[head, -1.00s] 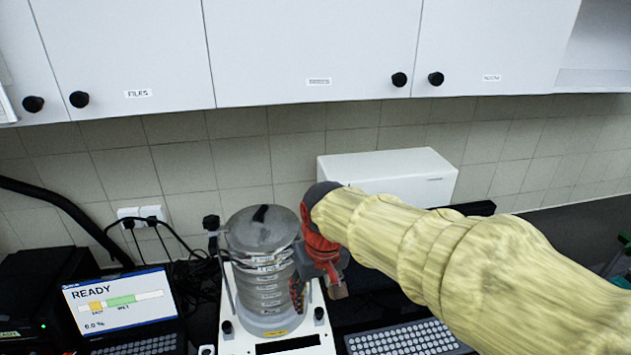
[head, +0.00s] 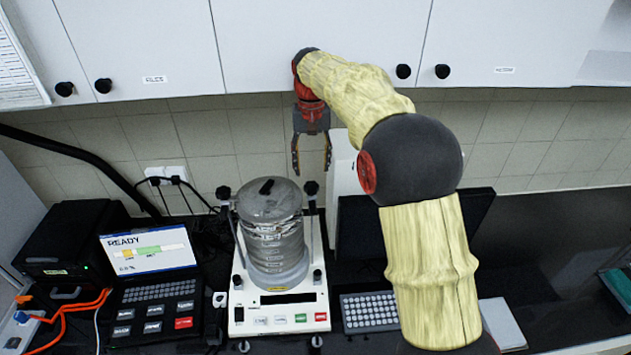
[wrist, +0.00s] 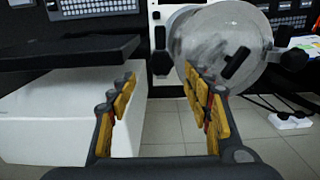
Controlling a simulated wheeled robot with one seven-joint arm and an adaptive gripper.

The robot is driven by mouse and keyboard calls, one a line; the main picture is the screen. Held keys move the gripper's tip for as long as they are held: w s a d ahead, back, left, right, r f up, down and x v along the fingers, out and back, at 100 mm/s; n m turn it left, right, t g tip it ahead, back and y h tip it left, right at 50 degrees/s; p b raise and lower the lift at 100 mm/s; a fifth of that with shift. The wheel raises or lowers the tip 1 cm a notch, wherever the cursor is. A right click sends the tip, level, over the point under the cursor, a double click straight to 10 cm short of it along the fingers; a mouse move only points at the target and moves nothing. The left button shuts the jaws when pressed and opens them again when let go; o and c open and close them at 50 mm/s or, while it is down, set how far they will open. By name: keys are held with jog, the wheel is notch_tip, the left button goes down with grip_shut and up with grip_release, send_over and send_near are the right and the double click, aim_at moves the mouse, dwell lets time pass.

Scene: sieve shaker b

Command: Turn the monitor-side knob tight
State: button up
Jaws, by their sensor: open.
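The shaker (head: 237,310) bears a stack of clear sieves (head: 275,250) under a round lid (head: 258,207). A black clamp knob stands on each side: the left knob (head: 223,193) towards the READY screen, the right knob (head: 311,188) towards a dark panel that looks like a monitor (head: 478,215). My gripper (head: 312,170) points down, open and empty, just above the right knob in the head view. In the wrist view, the right knob (wrist: 159,62) shows beyond and between the fingertips (wrist: 160,84), apart from them. The left knob (wrist: 295,59) is beyond the lid (wrist: 205,40).
A white box (wrist: 65,110) stands behind the shaker, beside my gripper. The READY laptop (head: 150,250) and cables are at left, a keyboard (head: 369,312) at right. Wall cabinets (head: 300,40) hang close above my wrist. The lid's black handle (wrist: 237,62) is near one finger.

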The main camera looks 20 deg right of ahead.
aim_at(311, 185)
notch_tip(311, 185, down, 8)
jog(key=shift+w+r+p, duration=0.15)
jog(key=shift+r+p, duration=0.05)
jog(key=shift+p, duration=0.5)
jog(key=c, duration=1.1)
jog(key=shift+c, duration=0.3)
